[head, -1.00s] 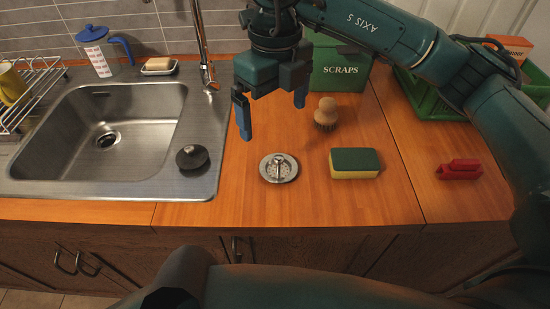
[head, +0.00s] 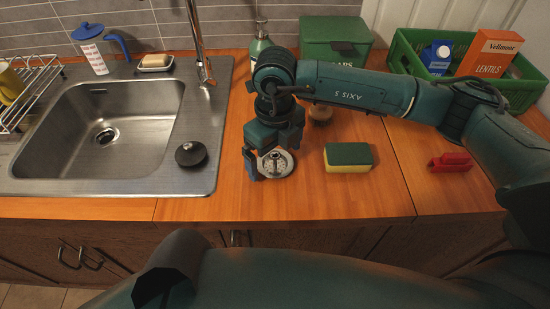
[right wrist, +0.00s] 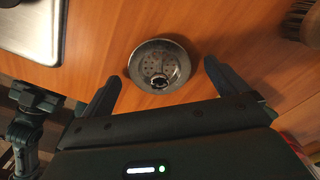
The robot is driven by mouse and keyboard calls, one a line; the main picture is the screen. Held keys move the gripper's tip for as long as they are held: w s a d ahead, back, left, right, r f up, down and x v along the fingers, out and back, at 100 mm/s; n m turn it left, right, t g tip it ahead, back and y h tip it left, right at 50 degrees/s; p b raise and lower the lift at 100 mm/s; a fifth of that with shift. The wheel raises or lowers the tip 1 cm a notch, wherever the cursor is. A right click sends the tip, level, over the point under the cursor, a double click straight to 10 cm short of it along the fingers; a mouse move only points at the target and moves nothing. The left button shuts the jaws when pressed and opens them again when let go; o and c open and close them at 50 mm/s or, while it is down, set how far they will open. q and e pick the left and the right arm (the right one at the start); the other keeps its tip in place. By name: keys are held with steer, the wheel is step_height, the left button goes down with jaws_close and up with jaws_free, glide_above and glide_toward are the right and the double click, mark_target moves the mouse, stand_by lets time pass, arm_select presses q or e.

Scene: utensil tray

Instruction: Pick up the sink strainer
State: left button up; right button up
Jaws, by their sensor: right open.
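The sink strainer (head: 279,168) is a round metal disc with a small upright knob, lying on the wooden counter right of the sink. It also shows in the right wrist view (right wrist: 158,62), between the finger ends. My right gripper (head: 269,163) is open and low over the strainer, with a blue finger on its left side; the other finger is hard to make out in the head view. In the right wrist view, the open gripper (right wrist: 162,72) has a finger on each side of the strainer, with gaps visible.
A green and yellow sponge (head: 348,158) lies to the right, with a red clip (head: 451,162) farther right. A black plug (head: 191,154) sits on the sink's edge (head: 205,120). The counter in front of the strainer is clear.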

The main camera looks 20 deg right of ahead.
mark_target(275, 153)
steer(key=shift+f, duration=0.15)
steer(key=c, duration=1.1)
step_height(275, 153, up, 10)
steer(key=shift+r+b, duration=0.1)
steer(key=shift+b, duration=0.65)
